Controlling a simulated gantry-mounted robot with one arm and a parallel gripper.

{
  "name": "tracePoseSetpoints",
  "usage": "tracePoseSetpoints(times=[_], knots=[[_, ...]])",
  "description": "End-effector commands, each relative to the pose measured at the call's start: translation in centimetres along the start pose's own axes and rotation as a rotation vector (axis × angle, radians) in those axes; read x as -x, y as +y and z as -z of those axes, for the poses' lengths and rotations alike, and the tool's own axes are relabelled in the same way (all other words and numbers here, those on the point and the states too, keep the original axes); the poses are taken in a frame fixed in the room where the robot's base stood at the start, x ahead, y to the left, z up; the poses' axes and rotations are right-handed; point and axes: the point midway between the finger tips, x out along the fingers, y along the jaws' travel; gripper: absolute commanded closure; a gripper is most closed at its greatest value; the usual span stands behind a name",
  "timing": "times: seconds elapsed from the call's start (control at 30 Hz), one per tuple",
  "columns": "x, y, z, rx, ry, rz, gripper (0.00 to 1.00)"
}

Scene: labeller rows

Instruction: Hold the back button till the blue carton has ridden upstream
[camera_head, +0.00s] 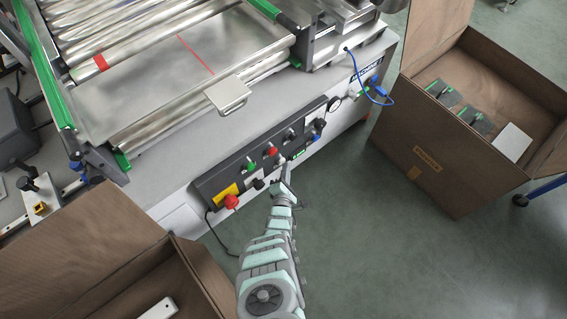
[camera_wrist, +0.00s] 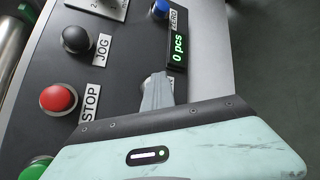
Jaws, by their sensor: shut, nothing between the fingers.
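My gripper (camera_head: 284,166) reaches up to the black control panel (camera_head: 215,184) on the machine's front. In the wrist view my gripper (camera_wrist: 157,92) is shut and empty, its fingertips over the panel just below the green "0 pcs" display (camera_wrist: 178,50). The fingers cover the spot there and most of a small white label, so I cannot read the back button or tell whether it is pressed. No blue carton shows in either view; the metal plate and rollers (camera_head: 150,22) in sight are bare.
Near my fingertips are the red STOP button (camera_wrist: 58,98), black JOG button (camera_wrist: 75,39), blue ZERO button (camera_wrist: 160,8) and a green button (camera_wrist: 36,170). A red mushroom button (camera_head: 231,201) sits at the panel's left end. Open brown cartons (camera_head: 430,165) stand at right and lower left.

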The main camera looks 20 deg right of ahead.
Motion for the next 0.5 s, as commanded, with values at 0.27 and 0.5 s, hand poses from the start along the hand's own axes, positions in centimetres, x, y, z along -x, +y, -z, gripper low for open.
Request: tracePoseSetpoints(times=[0.27, 0.5], knots=[[1.06, -0.66, -0.81, 0.001, 0.0, 0.001, 1.0], [1.14, -0.79, -0.86, 0.0, 0.0, 0.0, 1.0]])
